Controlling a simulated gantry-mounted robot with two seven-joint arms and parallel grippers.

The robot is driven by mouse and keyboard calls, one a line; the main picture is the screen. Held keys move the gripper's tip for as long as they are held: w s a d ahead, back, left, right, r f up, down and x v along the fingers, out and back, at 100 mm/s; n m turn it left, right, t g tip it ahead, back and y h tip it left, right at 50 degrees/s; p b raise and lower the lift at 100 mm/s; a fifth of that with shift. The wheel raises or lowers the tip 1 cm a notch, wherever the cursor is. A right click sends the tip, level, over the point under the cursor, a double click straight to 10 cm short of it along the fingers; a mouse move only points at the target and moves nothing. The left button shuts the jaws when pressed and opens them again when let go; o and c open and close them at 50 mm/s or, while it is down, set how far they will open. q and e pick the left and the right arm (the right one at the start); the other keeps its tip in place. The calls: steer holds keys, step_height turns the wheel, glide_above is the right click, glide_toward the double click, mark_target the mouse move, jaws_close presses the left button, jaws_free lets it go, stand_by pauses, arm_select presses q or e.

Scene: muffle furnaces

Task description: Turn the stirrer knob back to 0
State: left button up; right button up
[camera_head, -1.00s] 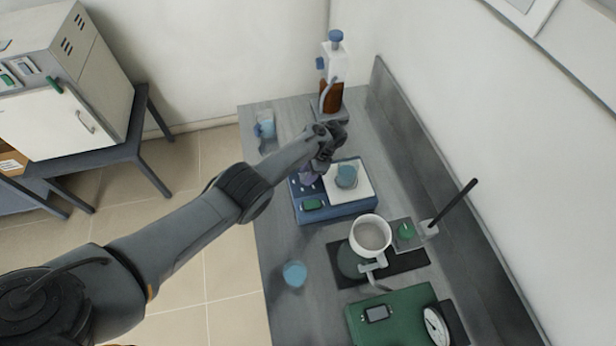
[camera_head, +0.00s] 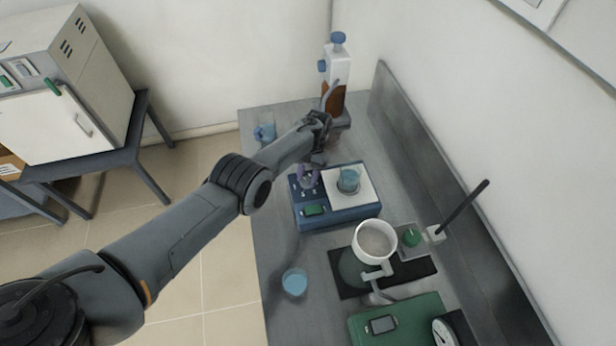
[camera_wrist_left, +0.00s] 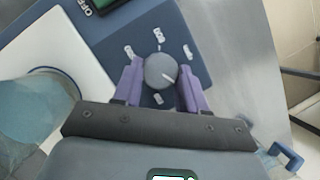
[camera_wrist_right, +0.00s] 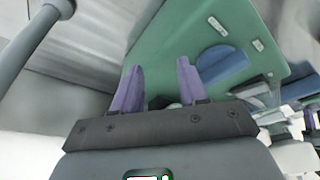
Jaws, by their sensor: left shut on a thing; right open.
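The blue stirrer (camera_head: 340,214) stands on the bench, with a white plate on its right side. Its grey round stirrer knob (camera_wrist_left: 160,71) shows in the left wrist view among several small white labels that I cannot read. A pale line on the knob points toward the lower right of that view. My left gripper (camera_head: 308,176) is shut on the knob, with one purple finger on either side; its fingers also show in the left wrist view (camera_wrist_left: 161,74). My right gripper (camera_wrist_right: 160,68) is open and empty above a green surface, and is not visible in the head view.
A beaker (camera_head: 348,180) with blue liquid stands on the stirrer plate. A furnace (camera_head: 65,85) stands left.

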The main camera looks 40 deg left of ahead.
arm_select(q)
steer(key=shift+n, duration=0.5)
steer(key=shift+h, duration=0.3)
steer(key=o, duration=1.1)
steer(key=shift+c, duration=0.2)
steer(key=shift+r, duration=0.15)
